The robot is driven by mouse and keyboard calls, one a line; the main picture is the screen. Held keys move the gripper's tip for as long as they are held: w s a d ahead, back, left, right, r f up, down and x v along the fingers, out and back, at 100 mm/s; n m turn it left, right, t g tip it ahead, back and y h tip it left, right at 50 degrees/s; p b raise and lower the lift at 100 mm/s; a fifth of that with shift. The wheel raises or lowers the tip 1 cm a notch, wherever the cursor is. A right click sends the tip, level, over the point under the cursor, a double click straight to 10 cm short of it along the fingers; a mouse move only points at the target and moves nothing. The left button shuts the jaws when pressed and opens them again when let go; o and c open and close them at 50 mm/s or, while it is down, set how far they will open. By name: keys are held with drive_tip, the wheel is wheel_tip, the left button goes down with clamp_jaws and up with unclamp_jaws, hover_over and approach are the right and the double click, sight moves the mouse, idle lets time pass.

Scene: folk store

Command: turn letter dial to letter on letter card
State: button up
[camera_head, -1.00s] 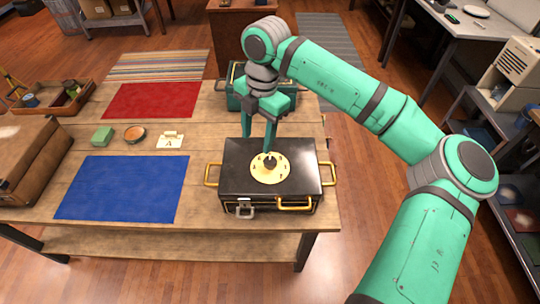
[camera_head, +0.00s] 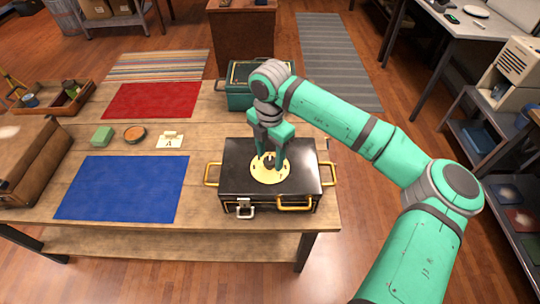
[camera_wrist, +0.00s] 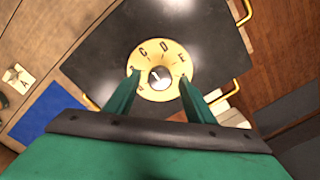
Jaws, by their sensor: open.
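The letter dial (camera_head: 257,176) is a round cream disc with dark letters and a dark centre knob, on the lid of a black case (camera_head: 302,172) with brass handles. In the wrist view the dial (camera_wrist: 172,88) shows C, D and E on its far side, and the knob (camera_wrist: 159,76) carries a light pointer mark. The letter card (camera_head: 170,141) stands on the table left of the case and reads A; it also shows in the wrist view (camera_wrist: 19,78). My gripper (camera_head: 269,163) is open above the dial, its fingertips on either side of the knob. I cannot tell whether they touch it.
A blue mat (camera_head: 122,188) and a red mat (camera_head: 150,100) lie on the table. A teal case (camera_head: 239,98) stands behind the black case.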

drive_tip(key=shift+f, duration=0.3)
drive_tip(key=c, duration=1.1)
drive_tip(key=shift+o, duration=0.2)
